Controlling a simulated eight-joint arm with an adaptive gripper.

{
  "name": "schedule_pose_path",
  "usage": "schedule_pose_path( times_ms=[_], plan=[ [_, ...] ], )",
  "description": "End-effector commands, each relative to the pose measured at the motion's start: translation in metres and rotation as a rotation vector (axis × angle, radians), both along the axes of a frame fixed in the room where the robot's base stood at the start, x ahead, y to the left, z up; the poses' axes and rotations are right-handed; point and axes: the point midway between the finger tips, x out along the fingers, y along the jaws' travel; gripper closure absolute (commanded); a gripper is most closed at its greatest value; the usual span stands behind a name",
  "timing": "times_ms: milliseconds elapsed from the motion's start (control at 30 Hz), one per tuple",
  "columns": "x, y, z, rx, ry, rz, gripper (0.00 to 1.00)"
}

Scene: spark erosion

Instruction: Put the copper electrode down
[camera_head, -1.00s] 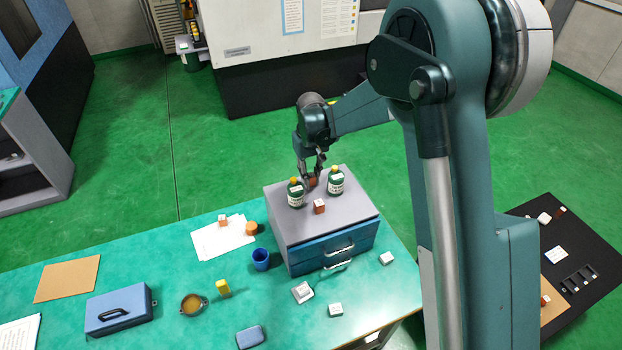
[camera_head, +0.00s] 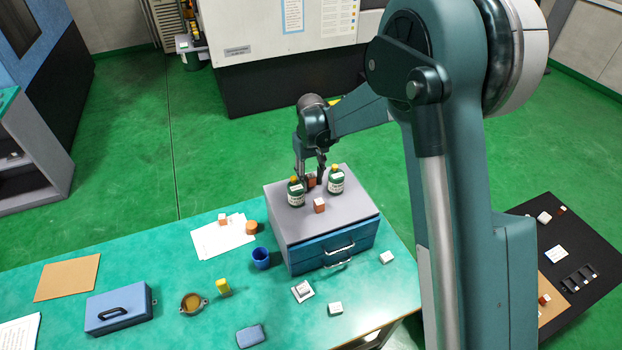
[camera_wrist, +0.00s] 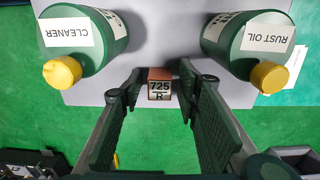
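The copper electrode (camera_wrist: 160,82), a small copper block marked 725 R, stands on the grey top of the drawer cabinet (camera_head: 285,222), between two green bottles. It shows in the head view (camera_head: 312,180), partly hidden by a finger and the bottles. My gripper (camera_wrist: 160,95) is open, with its fingers on either side of the block and a visible gap on each side. In the head view my gripper (camera_head: 311,172) points down at the far edge of the cabinet top.
The CLEANER bottle (camera_wrist: 85,40) and RUST OIL bottle (camera_wrist: 248,45) stand close on either side. Another copper block (camera_head: 319,205) sits nearer the cabinet's front. A blue cup (camera_head: 261,259) and several small items stand on the green bench (camera_head: 180,262).

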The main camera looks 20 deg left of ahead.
Motion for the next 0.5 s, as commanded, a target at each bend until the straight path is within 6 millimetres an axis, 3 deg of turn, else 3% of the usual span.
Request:
schedule_pose_path(
  times_ms=[267,500],
  plan=[
    [0.000,0.000,0.008,0.000,0.000,0.000,0.67],
    [0.000,0.000,0.035,0.000,0.000,0.000,0.67]
  ],
)
